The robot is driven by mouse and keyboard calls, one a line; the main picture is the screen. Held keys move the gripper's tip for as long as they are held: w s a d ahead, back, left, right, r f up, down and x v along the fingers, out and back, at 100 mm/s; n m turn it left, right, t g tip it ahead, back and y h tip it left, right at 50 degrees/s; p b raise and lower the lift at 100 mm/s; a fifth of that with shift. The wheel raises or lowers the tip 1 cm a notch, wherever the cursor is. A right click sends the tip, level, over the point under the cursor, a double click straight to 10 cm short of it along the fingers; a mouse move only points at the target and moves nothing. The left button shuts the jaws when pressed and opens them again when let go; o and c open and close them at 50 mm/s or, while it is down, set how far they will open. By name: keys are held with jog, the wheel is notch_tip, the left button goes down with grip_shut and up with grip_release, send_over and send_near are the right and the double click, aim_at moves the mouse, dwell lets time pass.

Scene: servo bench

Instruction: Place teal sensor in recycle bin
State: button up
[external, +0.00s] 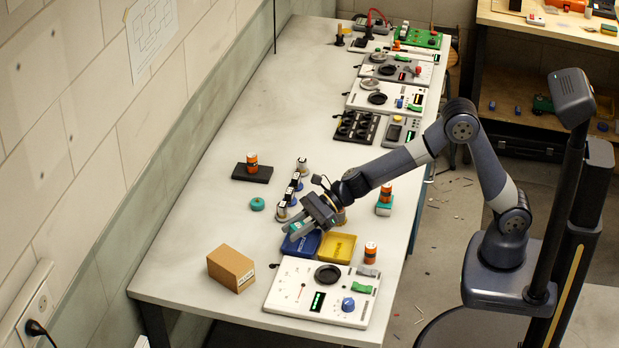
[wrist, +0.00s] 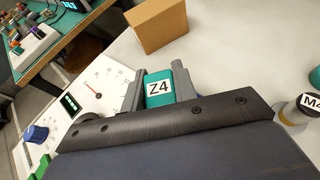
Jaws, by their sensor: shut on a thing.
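My gripper (external: 296,229) is shut on the teal sensor (wrist: 157,86), a small block with a white Z4 label that sits between the two grey fingers in the wrist view. In the external view my gripper is over or just above the back-left part of a blue tray (external: 301,245). A yellow tray (external: 338,248) stands right beside the blue one. No label shows on either tray, so I cannot tell which is the recycle bin. My gripper hides part of the blue tray; the height of the sensor above it is unclear.
A cardboard box (external: 231,268) and a white panel with a dial and blue knob (external: 348,304) stand in front. Several small cylinders (external: 290,197) stand behind my gripper, near a round teal piece (external: 257,204). An orange-labelled jar (external: 370,253) stands right of the trays.

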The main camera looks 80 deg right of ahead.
jog(key=shift+f+b, duration=0.45)
jog(key=shift+f, duration=1.5)
jog(key=shift+f+b, duration=0.3)
jog(key=o, duration=1)
jog(key=shift+c, duration=0.2)
jog(key=shift+r, duration=0.1)
